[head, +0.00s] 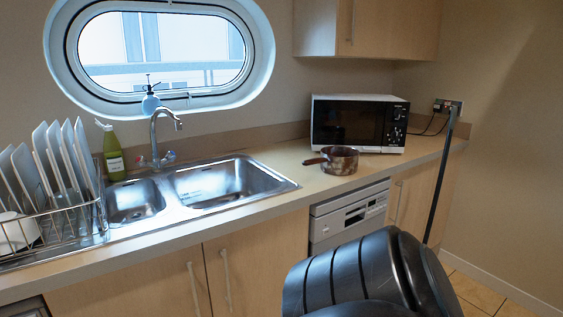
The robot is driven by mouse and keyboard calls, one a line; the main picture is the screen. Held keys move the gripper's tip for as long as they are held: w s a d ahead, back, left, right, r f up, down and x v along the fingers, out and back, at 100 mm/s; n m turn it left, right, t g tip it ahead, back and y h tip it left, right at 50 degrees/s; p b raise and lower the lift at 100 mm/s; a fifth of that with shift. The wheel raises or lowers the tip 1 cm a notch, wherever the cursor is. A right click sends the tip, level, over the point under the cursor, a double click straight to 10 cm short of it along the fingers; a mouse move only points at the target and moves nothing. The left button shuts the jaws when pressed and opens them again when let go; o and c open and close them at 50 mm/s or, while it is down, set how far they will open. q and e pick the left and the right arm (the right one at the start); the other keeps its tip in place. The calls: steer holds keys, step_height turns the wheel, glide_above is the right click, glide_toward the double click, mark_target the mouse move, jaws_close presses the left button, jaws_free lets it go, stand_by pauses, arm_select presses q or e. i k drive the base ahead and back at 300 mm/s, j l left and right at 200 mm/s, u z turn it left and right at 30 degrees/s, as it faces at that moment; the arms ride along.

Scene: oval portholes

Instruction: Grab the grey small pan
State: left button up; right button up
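A small pan (340,160) stands upright on the counter, just in front of the microwave's left part. It looks mottled reddish brown and grey rather than plain grey. Its short brown handle points left, towards the sink. Neither of my grippers shows in the head view, so nothing is seen touching the pan.
A double steel sink (232,183) with a tap is left of the pan. A microwave (358,123) stands behind it. A dish rack (50,222) with plates and a green bottle (113,153) are at left. A black ribbed shape blocks the lower right.

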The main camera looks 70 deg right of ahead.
mark_target(337, 160)
steer(key=z, duration=2.65)
steer(key=i+l+u, duration=0.15)
steer(key=u, duration=0.25)
steer(key=i+l+u, duration=0.25)
steer(key=u, duration=0.2)
steer(key=i+l, duration=0.15)
steer(key=i+l+u, duration=0.15)
steer(key=l, duration=0.25)
steer(key=i+l, duration=0.2)
steer(key=l+u, duration=0.05)
steer(key=l, duration=0.05)
